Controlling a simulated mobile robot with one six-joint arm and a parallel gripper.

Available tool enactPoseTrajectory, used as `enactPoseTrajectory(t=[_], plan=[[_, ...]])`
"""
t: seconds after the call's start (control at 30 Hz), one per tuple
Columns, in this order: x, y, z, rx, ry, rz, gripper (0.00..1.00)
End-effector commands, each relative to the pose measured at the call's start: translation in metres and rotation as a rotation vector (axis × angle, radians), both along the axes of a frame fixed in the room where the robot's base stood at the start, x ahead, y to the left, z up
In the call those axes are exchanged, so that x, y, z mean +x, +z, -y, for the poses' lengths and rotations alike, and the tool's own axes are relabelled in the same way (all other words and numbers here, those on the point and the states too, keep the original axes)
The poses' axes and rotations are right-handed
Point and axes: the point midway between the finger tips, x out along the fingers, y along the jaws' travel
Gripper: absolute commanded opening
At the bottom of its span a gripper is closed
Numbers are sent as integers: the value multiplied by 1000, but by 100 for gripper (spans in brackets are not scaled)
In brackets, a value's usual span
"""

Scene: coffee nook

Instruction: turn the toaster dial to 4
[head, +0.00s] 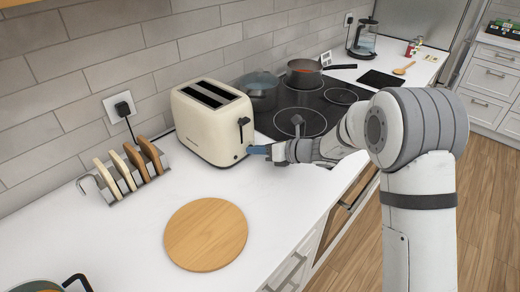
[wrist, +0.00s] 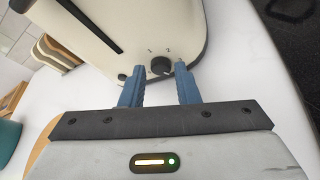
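The cream toaster (head: 212,125) stands on the counter against the tiled wall, with a dark lever on its right end face. In the wrist view the toaster (wrist: 95,25) fills the top, and its small dark round dial (wrist: 160,66) shows low on the face. Small marks sit above the dial; its exact setting is too small to read. My gripper (wrist: 160,70) has its two blue fingers apart, one on each side of the dial, with a visible gap at both sides. In the head view my gripper (head: 258,150) is at the toaster's lower right end and the dial is not clearly visible.
A toast rack (head: 125,175) with bread slices stands left of the toaster. A round wooden board (head: 206,234) lies in front. A grey pot (head: 262,90) and an orange-filled pan (head: 304,73) stand at the hob (head: 310,120) behind my gripper. Counter around the board is clear.

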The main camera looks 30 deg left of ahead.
Motion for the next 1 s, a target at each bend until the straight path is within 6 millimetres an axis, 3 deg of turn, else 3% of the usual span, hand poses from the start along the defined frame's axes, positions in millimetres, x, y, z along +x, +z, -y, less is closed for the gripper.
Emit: enactPoseTrajectory(t=[0.17, 0.47, 0.8, 1.0], plan=[[0, 0, 0, 0, -1, 0, 42], [1, 2, 5, -1, -3, 2, 42], [0, 19, 57, 1, -4, 3, 42], [-1, 25, 73, 0, -2, 1, 42]])
